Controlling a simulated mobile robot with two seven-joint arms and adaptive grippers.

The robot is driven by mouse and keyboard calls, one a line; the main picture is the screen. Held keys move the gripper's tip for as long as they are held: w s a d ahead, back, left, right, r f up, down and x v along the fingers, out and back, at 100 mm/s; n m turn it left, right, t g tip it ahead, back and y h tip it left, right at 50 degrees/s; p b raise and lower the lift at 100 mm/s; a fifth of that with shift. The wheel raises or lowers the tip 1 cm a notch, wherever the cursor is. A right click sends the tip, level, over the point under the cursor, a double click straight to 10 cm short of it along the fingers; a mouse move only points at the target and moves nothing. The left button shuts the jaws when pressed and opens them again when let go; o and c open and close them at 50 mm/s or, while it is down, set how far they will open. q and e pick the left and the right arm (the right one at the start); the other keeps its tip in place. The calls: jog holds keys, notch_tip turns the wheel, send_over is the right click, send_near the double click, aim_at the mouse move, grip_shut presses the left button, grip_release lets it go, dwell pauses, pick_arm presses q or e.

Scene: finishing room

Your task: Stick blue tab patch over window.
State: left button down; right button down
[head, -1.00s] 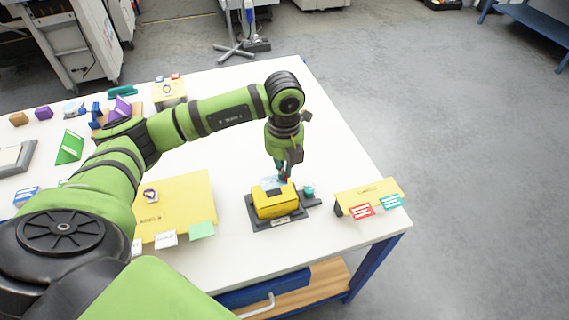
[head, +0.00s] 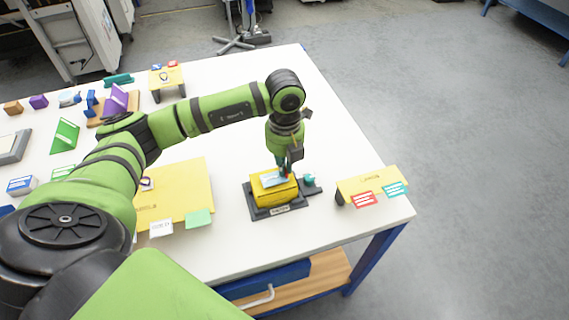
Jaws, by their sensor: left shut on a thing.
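A yellow box (head: 275,196) sits in a dark grey fixture (head: 262,212) near the table's front right. A pale blue-white patch (head: 272,180) lies at the top of the box; the window is not visible under it. My left gripper (head: 285,173) points down at the patch's right rear edge, shut on the patch. The fingertips are small and partly dark, so the tab cannot be made out. I cannot tell whether the patch touches the box all over. My right gripper is out of view.
A teal knob (head: 308,180) stands at the fixture's right. A yellow stand (head: 372,186) with red and teal labels is at the table's right edge. A yellow board (head: 185,190) with cards lies left. White table (head: 330,140) behind and right of the fixture is clear.

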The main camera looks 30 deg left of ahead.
pick_arm(q)
jog(key=shift+a+b, duration=0.1)
jog(key=shift+b, duration=0.2)
dwell(0.9)
jog(key=shift+f+b, duration=0.4)
jog(key=shift+f, duration=0.05)
jog(key=shift+s+f, duration=0.1)
jog(key=shift+f, duration=0.1)
dwell(1.5)
jog(key=shift+r, duration=0.2)
jog(key=c, duration=1.3)
grip_release()
jog(key=shift+r, duration=0.1)
jog(key=shift+c, duration=0.2)
jog(key=o, duration=0.3)
